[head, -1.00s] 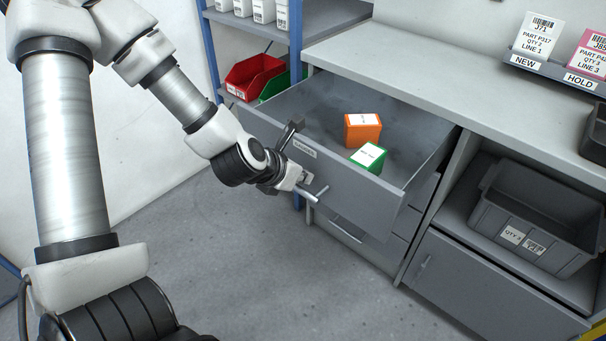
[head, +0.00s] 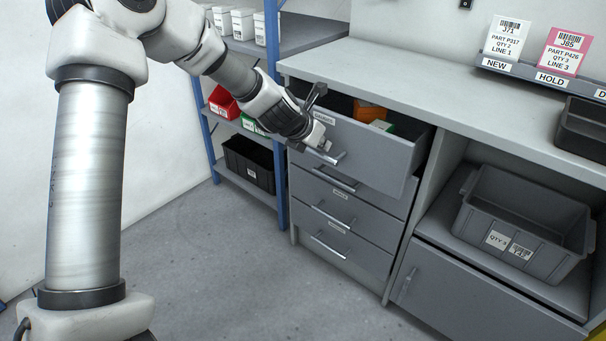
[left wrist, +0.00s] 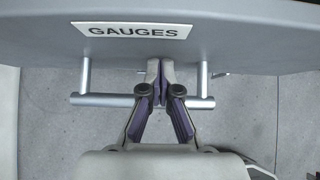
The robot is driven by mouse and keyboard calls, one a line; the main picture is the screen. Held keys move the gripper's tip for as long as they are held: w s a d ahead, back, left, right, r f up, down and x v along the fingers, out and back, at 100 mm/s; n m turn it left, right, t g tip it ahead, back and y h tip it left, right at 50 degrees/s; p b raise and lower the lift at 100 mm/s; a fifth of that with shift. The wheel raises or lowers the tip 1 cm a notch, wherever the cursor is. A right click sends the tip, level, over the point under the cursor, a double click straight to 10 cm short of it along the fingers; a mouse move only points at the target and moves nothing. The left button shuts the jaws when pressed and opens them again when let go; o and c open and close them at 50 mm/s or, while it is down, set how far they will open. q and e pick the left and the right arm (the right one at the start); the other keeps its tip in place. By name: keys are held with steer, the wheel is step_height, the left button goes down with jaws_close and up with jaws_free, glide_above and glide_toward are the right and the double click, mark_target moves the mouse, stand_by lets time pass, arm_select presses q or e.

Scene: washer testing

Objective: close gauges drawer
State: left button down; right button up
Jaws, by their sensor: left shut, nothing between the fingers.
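The gauges drawer (head: 375,155) is the top drawer of the grey cabinet and stands partly open, sticking out past the drawers below. Its label reads GAUGES in the left wrist view (left wrist: 133,30), with the bar handle (left wrist: 100,100) below it. An orange box (head: 368,111) and a green box (head: 383,125) show partly inside. My left gripper (head: 325,148) is shut and empty, at the drawer front by the handle. In the left wrist view its fingertips (left wrist: 160,68) reach over the handle to the front panel; I cannot tell if they touch it. My right gripper is not in view.
Closed drawers (head: 350,205) lie below. A blue-posted shelf (head: 245,125) with red, green and black bins stands left of the cabinet. A grey crate (head: 520,220) sits in an open bay at the right. The floor in front is clear.

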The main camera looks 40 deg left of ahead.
arm_select(q)
steer(key=w+p, duration=0.1)
steer(key=w, duration=0.2)
steer(key=w+p, duration=0.1)
steer(key=w, duration=0.3)
steer(key=w+d+p, duration=0.1)
steer(key=w, duration=0.3)
steer(key=shift+r+p, duration=0.25)
steer(key=shift+p, duration=0.1)
steer(key=shift+r, duration=0.1)
steer(key=shift+w+r, duration=0.1)
